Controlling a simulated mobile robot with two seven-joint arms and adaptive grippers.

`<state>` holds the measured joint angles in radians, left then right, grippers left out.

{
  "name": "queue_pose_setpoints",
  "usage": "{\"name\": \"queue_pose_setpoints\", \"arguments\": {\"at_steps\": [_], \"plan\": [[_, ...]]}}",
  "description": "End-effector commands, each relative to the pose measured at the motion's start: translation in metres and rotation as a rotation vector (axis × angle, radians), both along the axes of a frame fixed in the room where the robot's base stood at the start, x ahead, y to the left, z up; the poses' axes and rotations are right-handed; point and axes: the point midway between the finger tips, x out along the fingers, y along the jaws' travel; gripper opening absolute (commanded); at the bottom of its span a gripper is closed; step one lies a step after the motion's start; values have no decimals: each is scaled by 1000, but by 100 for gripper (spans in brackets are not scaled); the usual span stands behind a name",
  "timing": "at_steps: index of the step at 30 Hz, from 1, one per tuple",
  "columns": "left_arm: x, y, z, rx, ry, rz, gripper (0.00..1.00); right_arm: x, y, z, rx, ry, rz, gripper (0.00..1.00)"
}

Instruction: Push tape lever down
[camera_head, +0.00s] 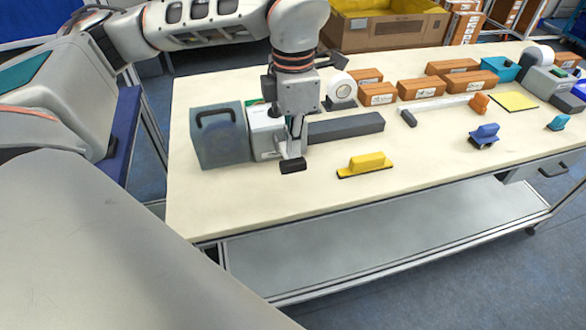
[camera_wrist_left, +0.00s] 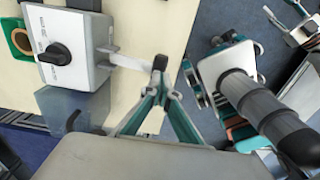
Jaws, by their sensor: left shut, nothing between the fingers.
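The tape machine shows as a pale grey unit (camera_head: 265,133) on the left of the table, with a dark grey box beside it. In the left wrist view its top (camera_wrist_left: 72,48) carries a black knob. A pale lever (camera_wrist_left: 128,62) sticks out from its side toward my left gripper. My left gripper (camera_head: 292,166) points down at the front right of the machine. In the left wrist view its fingertips (camera_wrist_left: 160,62) are together and empty, close to the lever's outer end. I cannot tell whether they touch it. My right gripper is not seen.
A dark grey box with a black handle (camera_head: 218,138) stands left of the machine. A long dark bar (camera_head: 346,127) lies to its right. A yellow-handled tool (camera_head: 366,164) lies in front. Brown boxes (camera_head: 421,88) and a white roll (camera_head: 341,88) stand behind. The table front (camera_head: 240,205) is clear.

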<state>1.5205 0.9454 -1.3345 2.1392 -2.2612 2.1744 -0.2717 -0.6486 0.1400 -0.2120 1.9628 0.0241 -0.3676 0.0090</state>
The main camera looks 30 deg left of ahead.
Motion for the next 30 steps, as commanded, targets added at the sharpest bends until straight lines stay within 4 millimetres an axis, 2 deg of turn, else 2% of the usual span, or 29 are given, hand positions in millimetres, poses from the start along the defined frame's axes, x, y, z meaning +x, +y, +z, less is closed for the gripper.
{"name": "queue_pose_setpoints", "arguments": {"at_steps": [30], "plan": [[1,2,-61,0,4,0,0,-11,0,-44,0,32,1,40]]}}
